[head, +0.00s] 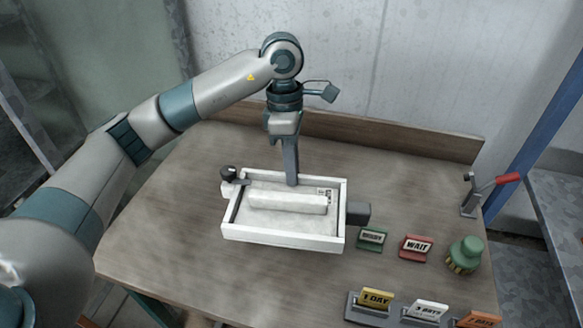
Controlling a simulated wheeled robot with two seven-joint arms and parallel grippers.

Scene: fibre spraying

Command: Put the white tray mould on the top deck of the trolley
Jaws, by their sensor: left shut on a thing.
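The white tray mould (283,240) is at the middle of the wooden table in the head view. My left gripper (291,178) comes down from above and is shut on the tray's back rim. I cannot tell whether the tray rests on the table or hangs just above it. My right gripper is not in view. I cannot make out the trolley for sure.
A black-knobbed clamp (229,174) is at the tray's left end, and a dark block (358,214) at its right. Green (372,239) and red "WAIT" (416,248) signs, a green-topped brush (465,254) and a red-handled toggle clamp (473,196) stand right. Day cards (377,298) stand in front.

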